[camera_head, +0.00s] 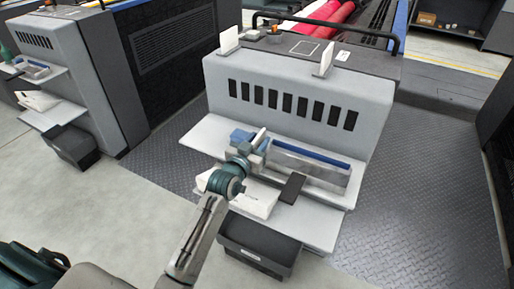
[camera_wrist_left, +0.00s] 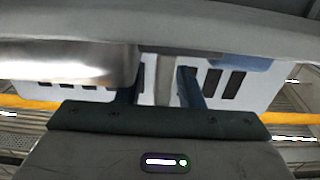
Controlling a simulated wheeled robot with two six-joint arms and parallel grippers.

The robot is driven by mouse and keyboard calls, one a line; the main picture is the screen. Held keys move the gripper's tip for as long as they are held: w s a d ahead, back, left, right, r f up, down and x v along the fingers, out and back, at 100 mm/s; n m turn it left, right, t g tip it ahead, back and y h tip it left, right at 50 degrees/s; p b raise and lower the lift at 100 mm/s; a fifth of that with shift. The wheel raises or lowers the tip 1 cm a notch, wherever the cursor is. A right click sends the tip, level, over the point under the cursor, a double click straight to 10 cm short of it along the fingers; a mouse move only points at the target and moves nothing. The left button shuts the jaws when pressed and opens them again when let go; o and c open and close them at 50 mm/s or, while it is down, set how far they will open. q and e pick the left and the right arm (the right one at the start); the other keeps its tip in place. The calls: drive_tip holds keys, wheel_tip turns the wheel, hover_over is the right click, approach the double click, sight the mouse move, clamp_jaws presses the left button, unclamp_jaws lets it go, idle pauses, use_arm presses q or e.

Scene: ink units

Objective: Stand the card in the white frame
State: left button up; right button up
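My left gripper (camera_head: 258,142) is low over the machine's shelf, at the left end of a metal trough. In the left wrist view its two dark fingers (camera_wrist_left: 162,88) stand apart. A pale upright strip (camera_wrist_left: 164,78) shows between them, with no clear contact; I cannot tell whether it is the card. Two white upright plates stand on top of the machine, one at the left (camera_head: 229,40) and one at the right (camera_head: 323,59). I cannot tell which piece is the white frame. My right gripper is out of view.
The metal trough (camera_head: 325,178) with a blue strip inside lies along the shelf (camera_head: 318,226). A blue block (camera_head: 239,137) is beside the gripper. A black block (camera_head: 292,188) and a white stack (camera_head: 258,204) are in front. A dark bin (camera_head: 258,250) is below.

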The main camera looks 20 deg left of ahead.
sight(258, 137)
use_arm(q)
clamp_jaws()
